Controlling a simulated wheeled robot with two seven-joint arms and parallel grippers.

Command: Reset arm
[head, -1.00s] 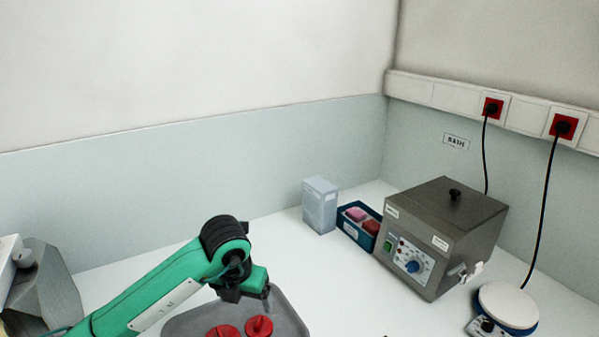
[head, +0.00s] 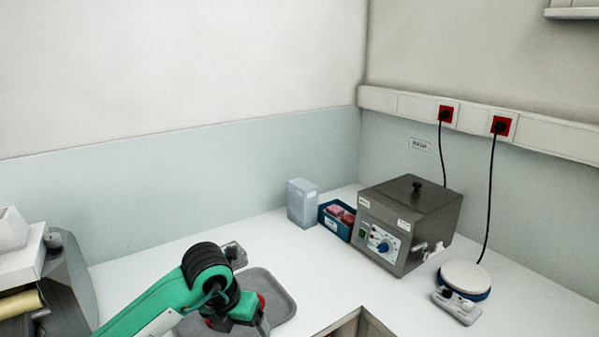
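My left arm comes in from the lower left, green with a black joint. Its gripper (head: 262,326) points down over the front of a grey tray (head: 283,292) and is partly cut off by the lower edge of the head view. I cannot tell whether its fingers are open or shut. My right gripper is not in view.
A metal bath (head: 408,222) with a lid and knob stands at the back right, beside a blue box (head: 334,219) and a pale carton (head: 302,203). A round hotplate (head: 465,275) is at right. An open-topped box (head: 362,320) is at the bottom. The white counter between is clear.

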